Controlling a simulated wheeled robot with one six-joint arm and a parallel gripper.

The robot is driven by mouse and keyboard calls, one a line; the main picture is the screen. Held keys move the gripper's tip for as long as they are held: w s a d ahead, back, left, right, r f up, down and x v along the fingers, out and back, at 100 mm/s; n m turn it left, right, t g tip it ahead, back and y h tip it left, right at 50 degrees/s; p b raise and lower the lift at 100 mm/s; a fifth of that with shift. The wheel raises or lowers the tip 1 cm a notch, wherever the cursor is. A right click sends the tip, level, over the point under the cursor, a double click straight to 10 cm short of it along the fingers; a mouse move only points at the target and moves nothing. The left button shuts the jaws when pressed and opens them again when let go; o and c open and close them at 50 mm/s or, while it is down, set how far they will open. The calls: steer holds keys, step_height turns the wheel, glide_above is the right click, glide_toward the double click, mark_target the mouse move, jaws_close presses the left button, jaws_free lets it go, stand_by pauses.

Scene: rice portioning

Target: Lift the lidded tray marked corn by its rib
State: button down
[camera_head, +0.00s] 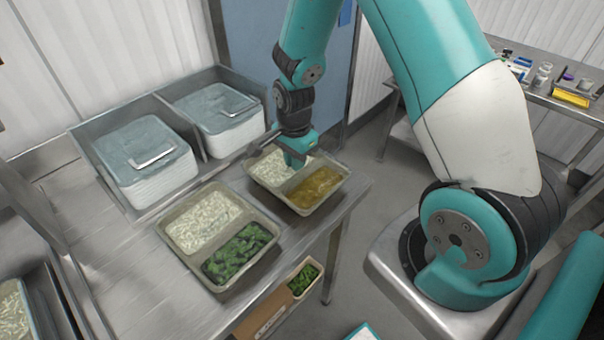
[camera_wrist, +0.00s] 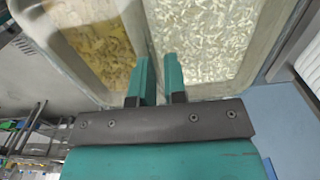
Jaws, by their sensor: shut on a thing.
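The two-compartment tray (camera_head: 272,194) sits at the right end of the steel table, with rice on one side and yellow corn-like food (camera_head: 316,188) on the other. Any marking is not readable, and I cannot clearly make out its lid. My gripper (camera_head: 294,164) points down over the middle of the tray. In the wrist view my gripper (camera_wrist: 161,72) has its two fingers on the rib (camera_wrist: 151,42) between the yellow food (camera_wrist: 98,48) and the rice (camera_wrist: 200,42). The fingers are shut on the rib. I cannot tell whether the tray is clear of the table.
A second tray (camera_head: 187,258) with rice and green vegetables lies close by at the left. Two stacks of white trays (camera_head: 160,185) stand in a steel holder behind. A box of greens (camera_head: 304,280) is below the table edge. A side table (camera_head: 530,92) holds small items.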

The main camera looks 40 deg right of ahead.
steer(key=shift+r+p, duration=1.7)
steer(key=shift+r, duration=0.5)
